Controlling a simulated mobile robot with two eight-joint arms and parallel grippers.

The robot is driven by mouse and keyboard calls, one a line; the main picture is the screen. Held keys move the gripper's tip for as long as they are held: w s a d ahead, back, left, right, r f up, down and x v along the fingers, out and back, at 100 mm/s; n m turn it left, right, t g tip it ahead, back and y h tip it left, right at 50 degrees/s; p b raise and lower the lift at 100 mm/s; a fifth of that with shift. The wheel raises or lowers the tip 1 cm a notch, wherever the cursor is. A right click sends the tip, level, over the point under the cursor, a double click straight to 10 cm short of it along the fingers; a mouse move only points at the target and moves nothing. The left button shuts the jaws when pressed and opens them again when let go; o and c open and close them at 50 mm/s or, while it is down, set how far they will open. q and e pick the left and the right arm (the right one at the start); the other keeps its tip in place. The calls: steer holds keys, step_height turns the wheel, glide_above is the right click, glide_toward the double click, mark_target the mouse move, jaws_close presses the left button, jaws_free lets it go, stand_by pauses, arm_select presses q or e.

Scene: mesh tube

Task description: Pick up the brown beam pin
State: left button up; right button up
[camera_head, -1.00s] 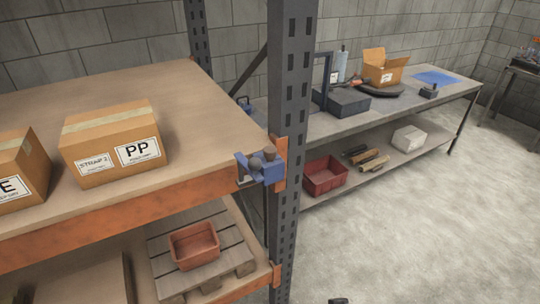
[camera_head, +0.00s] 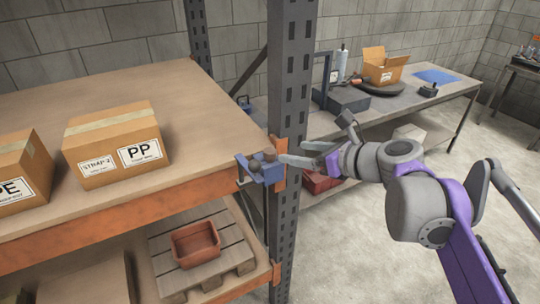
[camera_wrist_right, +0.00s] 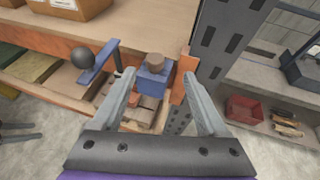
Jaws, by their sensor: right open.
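The brown beam pin (camera_head: 270,157) has a short round brown head. It sits in a blue bracket (camera_head: 262,173) at the end of the orange shelf beam, against the grey post. In the right wrist view the brown head (camera_wrist_right: 155,59) shows atop a blue block (camera_wrist_right: 152,84), between and beyond my fingertips. A dark ball knob (camera_wrist_right: 82,58) on a blue arm is left of it. My right gripper (camera_head: 287,152) is open and empty, close to the pin; I cannot tell whether a finger touches it. It also shows in the wrist view (camera_wrist_right: 158,76). My left gripper is out of view.
The perforated grey post (camera_head: 290,80) stands right beside the pin. A carton marked PP (camera_head: 115,150) sits on the upper shelf; a red-brown bin (camera_head: 196,243) sits below. A workbench (camera_head: 400,108) is behind my right arm.

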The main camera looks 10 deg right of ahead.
mark_target(272, 151)
steer(key=x, duration=0.8)
steer(key=shift+a+f, duration=0.35)
steer(key=shift+a, duration=0.1)
steer(key=shift+s, duration=0.15)
steer(key=shift+c, duration=0.9)
jaws_close()
